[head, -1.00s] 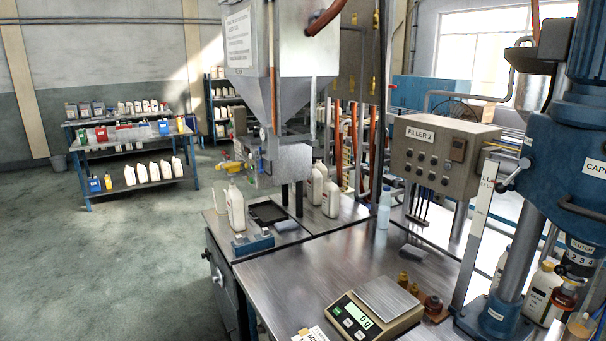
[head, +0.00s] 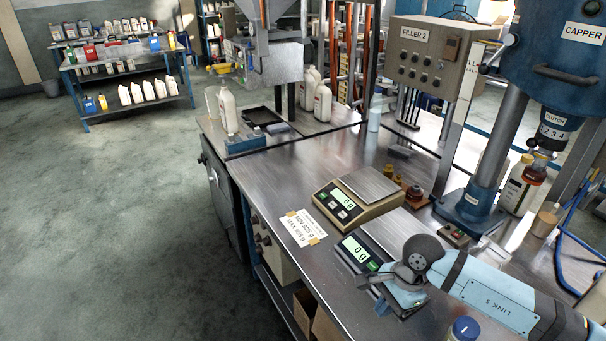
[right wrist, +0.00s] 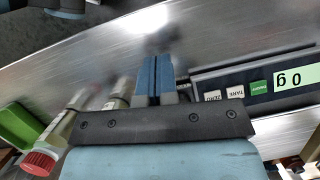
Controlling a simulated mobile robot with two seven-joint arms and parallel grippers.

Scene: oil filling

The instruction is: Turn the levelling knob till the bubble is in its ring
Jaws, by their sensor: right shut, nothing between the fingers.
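A dark scale (head: 350,248) with a lit display and a steel pan stands near the front edge of the bench. Its display and buttons also show in the right wrist view (right wrist: 255,88). My right gripper (head: 380,308) is at the scale's near front corner, and its arm covers part of the scale. In the right wrist view its blue fingers (right wrist: 155,78) are shut with nothing between them, beside the scale's end. A small dark ridged part shows right beside the fingers; I cannot tell whether it is the levelling knob. I cannot make out the bubble or ring. My left gripper is out of view.
A beige scale (head: 330,208) stands behind the dark one. A printed card (head: 303,227) lies at the bench edge. A blue-capped bottle (head: 463,328) is near my right arm. The capper (head: 475,200) stands at right. The bench's middle left is clear.

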